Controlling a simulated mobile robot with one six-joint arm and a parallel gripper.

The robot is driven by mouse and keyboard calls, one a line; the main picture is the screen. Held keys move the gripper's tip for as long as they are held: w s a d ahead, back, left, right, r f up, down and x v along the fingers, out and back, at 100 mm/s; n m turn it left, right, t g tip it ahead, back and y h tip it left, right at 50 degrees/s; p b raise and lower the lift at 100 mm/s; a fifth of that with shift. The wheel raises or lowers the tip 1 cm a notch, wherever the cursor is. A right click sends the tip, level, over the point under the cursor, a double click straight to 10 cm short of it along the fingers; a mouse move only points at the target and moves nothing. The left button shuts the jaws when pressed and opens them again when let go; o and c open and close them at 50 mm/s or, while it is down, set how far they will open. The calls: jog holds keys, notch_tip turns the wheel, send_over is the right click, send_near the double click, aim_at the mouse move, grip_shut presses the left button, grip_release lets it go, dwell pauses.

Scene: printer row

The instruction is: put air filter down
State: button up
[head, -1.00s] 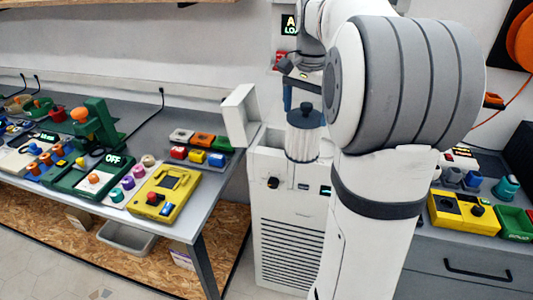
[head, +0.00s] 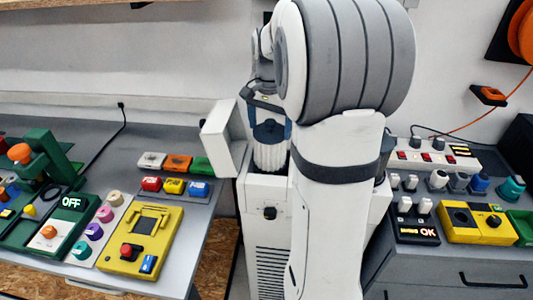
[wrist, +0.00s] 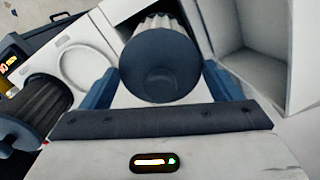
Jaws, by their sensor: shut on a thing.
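My gripper (head: 269,128) is shut on the air filter (head: 270,155), a white pleated cylinder with a dark blue cap. In the wrist view the filter's cap (wrist: 160,66) fills the space between the blue fingers. The filter is roughly upright at the top of the white cabinet (head: 268,203); I cannot tell whether its bottom touches anything. A second, dark grey pleated filter (wrist: 45,105) lies at the left of the wrist view, outside the gripper. A round ring (wrist: 86,68) shows on a white surface beside the held filter.
The cabinet's white lid or door (head: 220,135) stands open just left of the gripper. The left bench holds a yellow device (head: 145,235) and coloured blocks. The right bench holds a yellow box (head: 478,222) and a switch panel (head: 415,228).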

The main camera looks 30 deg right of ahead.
aim_at(270, 151)
notch_tip(270, 151, down, 9)
dwell(0.4)
jog(key=shift+f, duration=0.2)
jog(key=o, duration=1.3)
notch_tip(270, 151, up, 12)
jog(key=shift+r, duration=0.1)
jog(key=shift+s+a+f+n+t, duration=0.5)
jog(key=shift+s+a+f+n, duration=0.35)
jog(key=shift+s+a+n, duration=1.85)
jog(key=shift+s+a+f+n+t, duration=0.5)
jog(key=shift+s+a+f+n, duration=0.5)
jog(key=shift+s+a, duration=1.95)
jog(key=shift+s+a+f+n+t, duration=0.65)
jog(key=shift+s+a+n, duration=1.2)
jog(key=shift+s, duration=2.15)
jog(key=shift+d+f, duration=0.1)
jog(key=shift+d, duration=0.1)
